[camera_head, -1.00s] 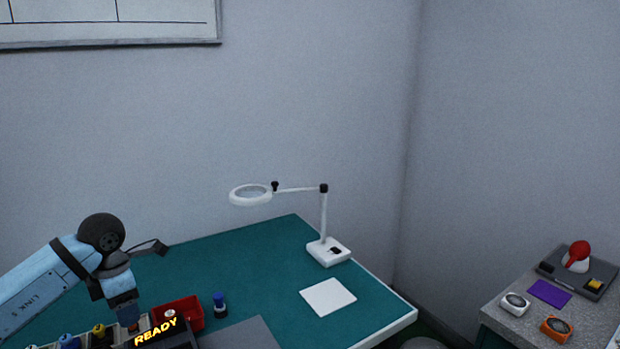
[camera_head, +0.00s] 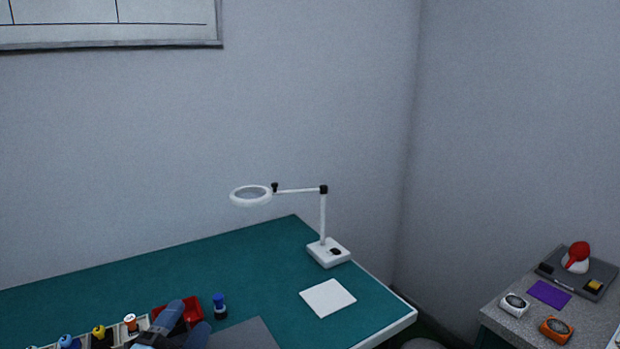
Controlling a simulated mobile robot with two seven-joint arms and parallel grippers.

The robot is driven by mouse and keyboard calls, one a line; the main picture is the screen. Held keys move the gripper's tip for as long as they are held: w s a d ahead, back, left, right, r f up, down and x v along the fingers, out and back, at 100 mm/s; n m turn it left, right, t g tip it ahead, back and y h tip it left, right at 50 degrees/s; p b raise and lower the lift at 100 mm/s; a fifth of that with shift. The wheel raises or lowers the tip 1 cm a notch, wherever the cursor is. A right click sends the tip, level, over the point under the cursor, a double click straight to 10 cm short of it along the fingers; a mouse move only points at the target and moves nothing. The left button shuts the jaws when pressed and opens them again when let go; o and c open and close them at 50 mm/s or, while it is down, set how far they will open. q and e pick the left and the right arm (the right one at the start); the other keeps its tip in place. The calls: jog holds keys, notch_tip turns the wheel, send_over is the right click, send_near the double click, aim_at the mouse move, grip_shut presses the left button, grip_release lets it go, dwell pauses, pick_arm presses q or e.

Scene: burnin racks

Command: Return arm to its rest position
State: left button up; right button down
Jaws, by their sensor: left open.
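My left gripper (camera_head: 188,318) shows at the bottom edge, left of centre. Its two blue-grey fingers stand apart with nothing seen between them. They overlap the front of a red bin (camera_head: 191,303) in the picture; whether they touch it I cannot tell. The rest of my left arm is mostly below the frame. My right gripper is not in view.
On the green bench (camera_head: 250,262) stand a magnifier lamp (camera_head: 328,252), a white pad (camera_head: 327,298), a blue-capped bottle (camera_head: 219,306), a grey mat (camera_head: 245,335) and a rack (camera_head: 45,347) of several coloured-top items. A side counter (camera_head: 505,326) at right holds small devices.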

pick_arm(q)
jog(key=s+a+f+n+g+y, duration=0.4)
jog(key=a+f+n+y, duration=0.1)
jog(key=f+n+y, duration=0.3)
jog(key=s+a+f+n+g+h, duration=0.1)
jog(key=s+f+n+g, duration=0.2)
jog(key=s+f+g, duration=0.6)
jog(key=s+f+n+g+h, duration=0.1)
jog(key=s+f+n+g, duration=0.3)
jog(key=s, duration=0.8)
jog(key=w+d+f+m+t+h+p, duration=0.1)
jog(key=w+d+t+p, duration=0.4)
jog(key=p, duration=0.5)
notch_tip(320, 180, down, 2)
jog(key=shift+w+d+f+t+h+p, duration=0.1)
jog(key=shift+w+d+t+h+p, duration=0.25)
jog(key=shift+d+t+h, duration=0.65)
jog(key=shift+a, duration=0.25)
